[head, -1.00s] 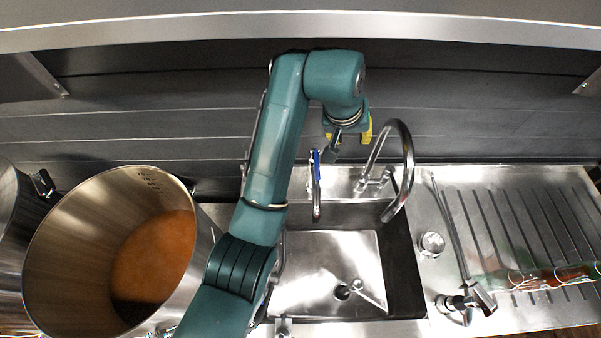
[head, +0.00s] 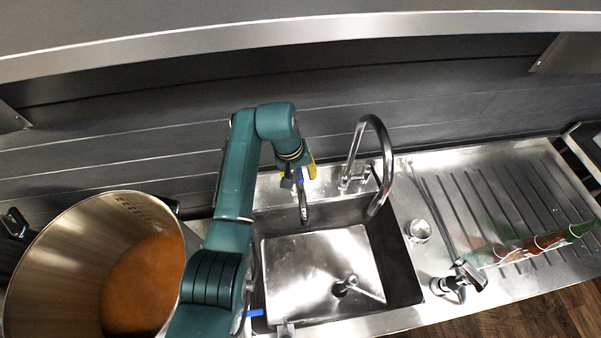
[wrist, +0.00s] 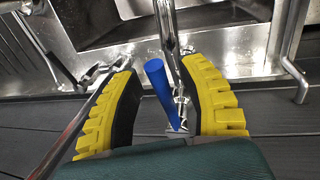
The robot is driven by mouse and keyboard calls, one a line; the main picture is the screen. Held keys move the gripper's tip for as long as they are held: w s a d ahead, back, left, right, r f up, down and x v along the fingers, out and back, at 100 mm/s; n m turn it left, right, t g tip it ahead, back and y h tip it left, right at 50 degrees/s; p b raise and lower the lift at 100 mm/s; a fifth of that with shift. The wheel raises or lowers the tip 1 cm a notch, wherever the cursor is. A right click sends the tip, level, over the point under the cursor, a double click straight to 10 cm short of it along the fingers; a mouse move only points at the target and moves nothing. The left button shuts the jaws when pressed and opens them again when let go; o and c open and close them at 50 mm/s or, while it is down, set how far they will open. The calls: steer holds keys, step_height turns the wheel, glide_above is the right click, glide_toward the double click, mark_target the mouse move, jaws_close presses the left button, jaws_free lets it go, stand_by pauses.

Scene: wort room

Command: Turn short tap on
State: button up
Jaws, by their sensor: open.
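The short tap (head: 303,207) stands at the back rim of the sink, with a thin chrome spout and a blue handle. In the wrist view its blue handle (wrist: 160,88) stands between my two fingers, with the spout (wrist: 167,25) beyond it. My gripper (head: 300,176) is at the short tap and partly hides it in the head view. In the wrist view my gripper (wrist: 160,68) is open, its yellow-backed fingers on either side of the handle. A gap shows on the handle's left; clearance on the right is hard to judge.
A tall curved tap (head: 385,160) stands close to the right of my gripper. The steel sink (head: 405,270) lies in front. A large pot (head: 40,240) with orange liquid is at left. Bottles (head: 540,242) lie on the drainboard (head: 520,200). The dark wall is close behind.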

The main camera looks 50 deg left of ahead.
steer(key=shift+f, duration=0.1)
jaws_close()
